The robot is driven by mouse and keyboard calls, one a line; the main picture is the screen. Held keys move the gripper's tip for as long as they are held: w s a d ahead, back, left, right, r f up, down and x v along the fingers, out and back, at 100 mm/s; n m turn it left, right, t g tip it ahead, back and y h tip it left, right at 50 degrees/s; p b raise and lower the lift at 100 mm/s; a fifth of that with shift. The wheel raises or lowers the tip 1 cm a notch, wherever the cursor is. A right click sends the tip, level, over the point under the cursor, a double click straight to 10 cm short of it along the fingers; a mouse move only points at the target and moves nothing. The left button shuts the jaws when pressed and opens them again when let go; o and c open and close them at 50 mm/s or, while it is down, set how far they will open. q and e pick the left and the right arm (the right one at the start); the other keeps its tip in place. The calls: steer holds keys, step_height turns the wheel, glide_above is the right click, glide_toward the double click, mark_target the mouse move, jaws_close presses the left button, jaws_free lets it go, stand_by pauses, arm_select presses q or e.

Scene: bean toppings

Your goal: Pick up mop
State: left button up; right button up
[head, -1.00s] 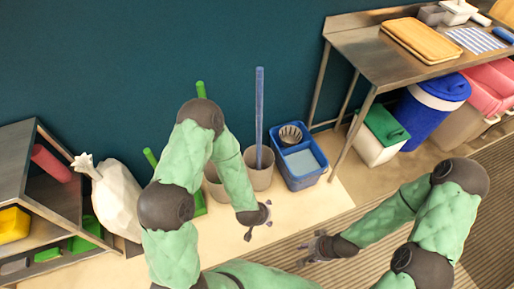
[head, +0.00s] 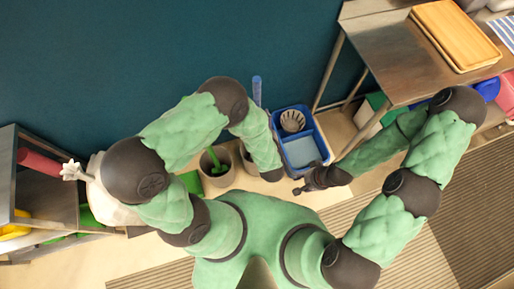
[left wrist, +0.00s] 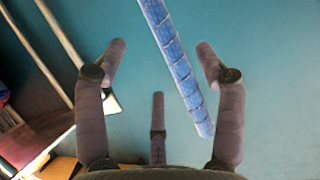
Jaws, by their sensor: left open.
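The mop shows as a blue pole (head: 257,90) rising beside the wall in the head view, its lower part hidden behind my left forearm. In the left wrist view, the blue striped pole (left wrist: 172,50) slants between my open left gripper's (left wrist: 160,60) fingers, closer to the right-hand finger. No finger visibly closes on it. In the head view my left gripper is hidden under its forearm. My right gripper (head: 306,186) is low, in front of the blue bucket; its finger opening is too small to judge. The mop's head is not visible.
A blue bucket (head: 277,127) with a grey wringer stands right of the pole. Beige bins (head: 218,178), one with a green handle, stand left of it. A metal table (head: 385,60) is at right, a shelf (head: 8,180) and white bag (head: 105,205) at left.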

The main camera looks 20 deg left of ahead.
arm_select(q)
steer(key=b+x, duration=0.3)
steer(key=x, duration=0.6)
steer(key=shift+w, duration=0.15)
steer(key=shift+r, duration=0.1)
steer(key=c, duration=1.2)
